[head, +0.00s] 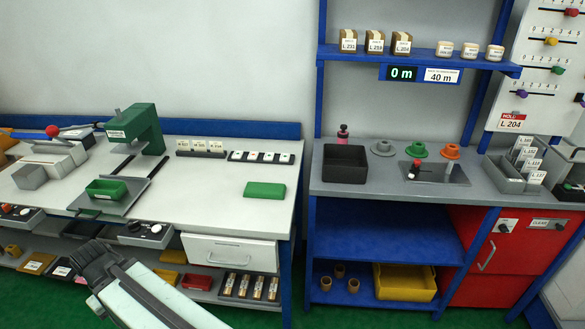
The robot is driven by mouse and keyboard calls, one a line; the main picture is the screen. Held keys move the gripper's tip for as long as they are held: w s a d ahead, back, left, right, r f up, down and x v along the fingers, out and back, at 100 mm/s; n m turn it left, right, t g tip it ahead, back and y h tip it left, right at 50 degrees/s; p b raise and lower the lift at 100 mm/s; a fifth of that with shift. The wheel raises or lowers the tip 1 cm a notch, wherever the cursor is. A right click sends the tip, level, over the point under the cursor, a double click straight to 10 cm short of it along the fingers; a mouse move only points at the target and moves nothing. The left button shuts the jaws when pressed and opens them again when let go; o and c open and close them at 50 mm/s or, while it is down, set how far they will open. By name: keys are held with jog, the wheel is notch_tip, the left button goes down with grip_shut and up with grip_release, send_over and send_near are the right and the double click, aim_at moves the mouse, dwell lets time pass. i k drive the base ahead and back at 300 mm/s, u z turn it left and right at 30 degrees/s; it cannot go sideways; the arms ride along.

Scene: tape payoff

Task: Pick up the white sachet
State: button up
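I cannot make out for certain which thing is the white sachet. Several white-faced upright pieces (201,146) stand in a dark rack at the back of the left bench. Several labelled white pieces (525,152) stand in a grey holder at the right end of the right bench. My gripper (92,258) is at the lower left, in front of the left bench and apart from these pieces. It is dark and seen from behind, so its fingers and anything between them are unclear.
A green press (139,126) stands on the left bench (225,183), with a green tray (106,189) before it. A green block (264,190) lies at the right. The right bench (385,188) holds a black bin (345,163). A blue shelf (420,59) hangs above.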

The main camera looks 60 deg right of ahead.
aim_at(252, 155)
jog(key=k, duration=0.65)
jog(key=u, duration=1.35)
jog(key=i, duration=2.3)
jog(key=z, duration=3.65)
jog(key=i, duration=0.7)
jog(key=z, duration=0.2)
